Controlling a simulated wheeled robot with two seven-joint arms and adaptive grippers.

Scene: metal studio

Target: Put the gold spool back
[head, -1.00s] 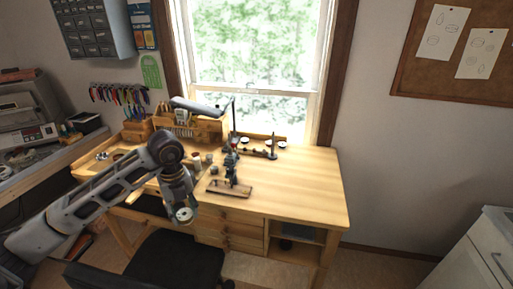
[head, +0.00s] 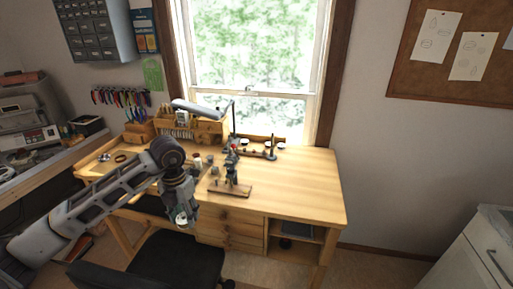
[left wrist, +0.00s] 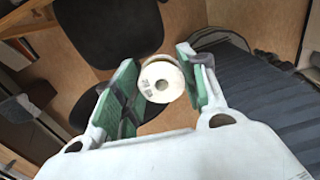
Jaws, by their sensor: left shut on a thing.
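The gold spool (left wrist: 161,82) sits between the green finger pads of my left gripper (left wrist: 158,76) in the left wrist view. Its pale round end with a centre hole faces the camera; its gold winding is hardly visible. In the head view my left gripper (head: 183,217) hangs in front of the bench's front edge, with the spool low between its fingers and mostly hidden. A spool rack (head: 257,153) with a few white-topped spools stands at the back of the wooden bench, to the right of and beyond the gripper. My right gripper is out of view.
A small vise on a wooden base (head: 230,189) stands between the gripper and the rack. A dark chair (head: 178,262) stands below the gripper. The bench's right side (head: 305,180) is clear.

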